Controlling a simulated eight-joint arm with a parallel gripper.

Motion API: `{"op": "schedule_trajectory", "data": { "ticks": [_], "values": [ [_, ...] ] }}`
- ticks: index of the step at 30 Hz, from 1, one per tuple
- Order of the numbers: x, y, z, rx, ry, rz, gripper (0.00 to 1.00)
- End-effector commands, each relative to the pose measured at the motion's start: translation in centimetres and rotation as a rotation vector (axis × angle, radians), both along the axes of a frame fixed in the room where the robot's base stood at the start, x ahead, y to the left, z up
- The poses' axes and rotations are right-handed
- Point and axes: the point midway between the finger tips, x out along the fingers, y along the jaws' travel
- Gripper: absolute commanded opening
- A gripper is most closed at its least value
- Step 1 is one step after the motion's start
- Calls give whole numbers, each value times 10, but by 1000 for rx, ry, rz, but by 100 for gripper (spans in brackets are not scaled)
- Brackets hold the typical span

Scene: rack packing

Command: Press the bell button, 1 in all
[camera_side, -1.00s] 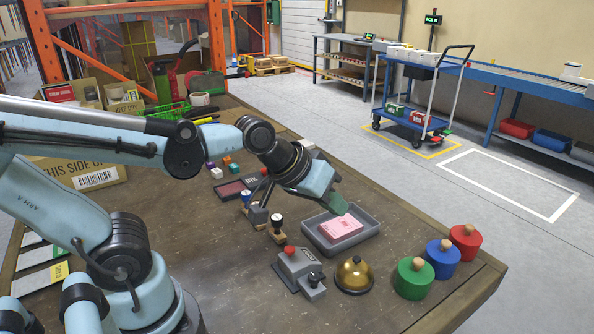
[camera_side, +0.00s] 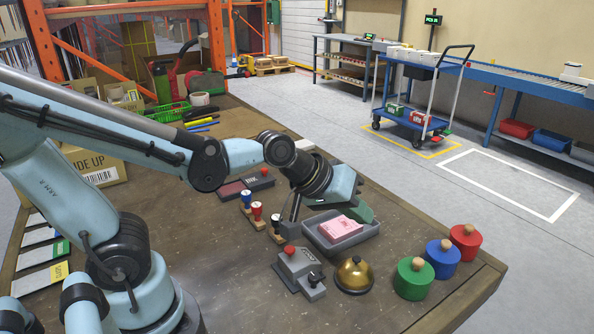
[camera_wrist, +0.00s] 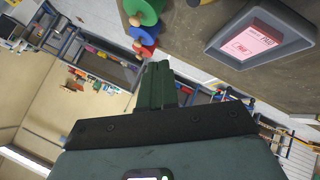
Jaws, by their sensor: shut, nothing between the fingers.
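The golden bell (camera_side: 353,275) stands on the table near its front edge, with a small button on its dome. In the wrist view, a yellow sliver at the top edge (camera_wrist: 200,2) may be part of the bell; its button cannot be made out there. My gripper (camera_side: 362,212) is shut and empty. Its dark green fingers show in the wrist view (camera_wrist: 156,70). In the side view it appears above the bell in the picture, by the far side of the grey tray, apart from the bell.
The grey tray (camera_side: 318,240) holds a pink pad or block (camera_side: 340,228). A grey device with a red knob (camera_side: 299,270) stands left of the bell. Green (camera_side: 412,282), blue (camera_side: 442,261) and red (camera_side: 466,243) knobbed cylinders stand right of it. Stamps (camera_side: 257,214) stand left of the tray.

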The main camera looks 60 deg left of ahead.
Motion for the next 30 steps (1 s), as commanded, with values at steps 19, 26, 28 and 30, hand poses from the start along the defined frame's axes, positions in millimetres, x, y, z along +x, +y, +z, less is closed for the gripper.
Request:
{"op": "schedule_trajectory", "data": {
  "ticks": [19, 26, 28, 30],
  "values": [
    [0, 0, -59, 0, 0, 0, 0],
    [0, 0, -67, 0, 0, 0, 0],
    [-1, 0, -68, 0, 0, 0, 0],
    [-1, 0, -68, 0, 0, 0, 0]
  ]
}}
